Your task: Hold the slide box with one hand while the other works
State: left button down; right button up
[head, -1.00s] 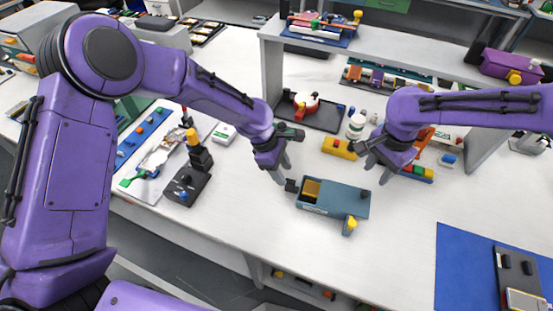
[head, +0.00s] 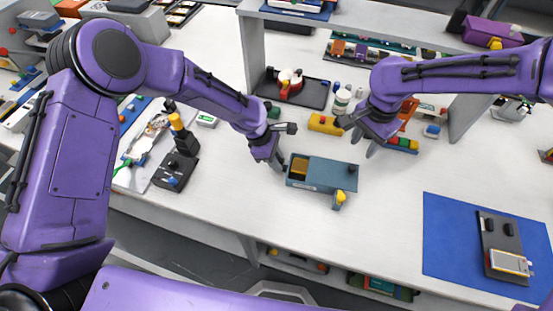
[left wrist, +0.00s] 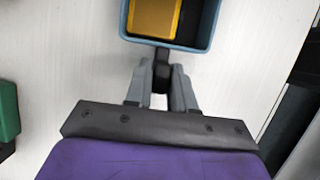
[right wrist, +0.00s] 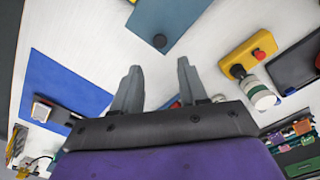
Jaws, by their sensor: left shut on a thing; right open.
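The slide box (head: 325,175) is a blue-grey box on the white table, in the middle of the head view. Its left end is open on top and shows a yellow-orange block (head: 299,166) inside, also seen in the left wrist view (left wrist: 155,17). My left gripper (head: 281,167) is at this left end. In the left wrist view its fingers are shut on a black knob (left wrist: 162,72) on the box's end wall. My right gripper (head: 362,147) is open and empty, behind and right of the box. The box's covered end shows in the right wrist view (right wrist: 168,18).
A yellow block (head: 324,124) and a white bottle (head: 341,101) stand behind the box, under a shelf. A yellow-topped piece (head: 339,199) sits at the box's front right. A blue mat (head: 450,235) lies right; the table between is clear.

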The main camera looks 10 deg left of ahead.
aim_at(340, 169)
jog(key=shift+s+d+f+m, duration=0.1)
jog(key=shift+d+f+m, duration=0.15)
jog(key=shift+m, duration=0.15)
jog(key=c, duration=0.7)
jog(key=d+m, duration=0.1)
jog(key=m, duration=0.1)
jog(key=d+f+m, duration=0.1)
jog(key=d+m, duration=0.1)
grip_shut()
notch_tip(340, 169, down, 9)
jog(key=shift+r, duration=0.1)
jog(key=shift+a, duration=0.45)
dwell(0.6)
jog(key=shift+w+a, duration=0.2)
jog(key=shift+a, duration=2.6)
jog(key=shift+d+r, duration=0.25)
jog(key=shift+r, duration=0.75)
jog(key=shift+d+r, duration=0.3)
jog(key=shift+r, duration=0.7)
jog(key=shift+d+r, duration=0.25)
jog(key=shift+r, duration=0.75)
